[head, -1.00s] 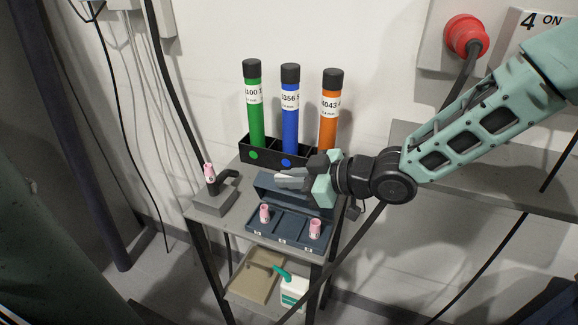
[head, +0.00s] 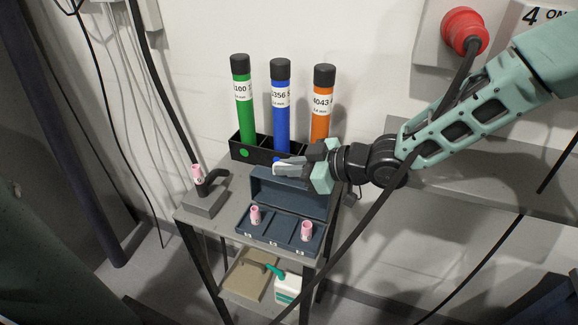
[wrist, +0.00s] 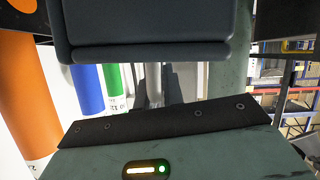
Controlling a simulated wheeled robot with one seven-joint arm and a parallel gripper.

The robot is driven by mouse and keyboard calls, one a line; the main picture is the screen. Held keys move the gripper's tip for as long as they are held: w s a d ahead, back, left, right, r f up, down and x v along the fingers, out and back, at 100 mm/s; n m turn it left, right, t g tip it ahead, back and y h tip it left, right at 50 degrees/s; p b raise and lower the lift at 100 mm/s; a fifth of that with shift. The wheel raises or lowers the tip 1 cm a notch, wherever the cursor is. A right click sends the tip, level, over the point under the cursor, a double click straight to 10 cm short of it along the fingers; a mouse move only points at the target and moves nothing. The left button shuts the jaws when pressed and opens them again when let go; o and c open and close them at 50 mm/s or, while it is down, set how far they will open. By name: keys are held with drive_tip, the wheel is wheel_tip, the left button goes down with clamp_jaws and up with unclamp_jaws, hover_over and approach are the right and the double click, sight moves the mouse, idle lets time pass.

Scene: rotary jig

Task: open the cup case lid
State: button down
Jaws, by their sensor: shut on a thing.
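The cup case (head: 272,240) is a dark blue-grey box on the small grey table. Its lid (head: 293,195) is raised and stands roughly upright at the back, its inner face showing. Two pink cups (head: 255,215) (head: 307,231) stand in the open base.
Behind the lid, a black rack (head: 246,152) holds green (head: 243,115), blue (head: 281,120) and orange (head: 320,120) tubes. A torch on a grey stand (head: 204,203) is at the left. A dark cable (head: 375,205) crosses in front of my arm.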

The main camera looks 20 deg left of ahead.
drive_tip(key=shift+w, duration=0.1)
drive_tip(key=c, duration=1.5)
unclamp_jaws()
drive_tip(key=b+v, duration=0.1)
drive_tip(key=v, duration=1.6)
drive_tip(key=shift+d, duration=0.15)
drive_tip(key=shift+s, duration=0.2)
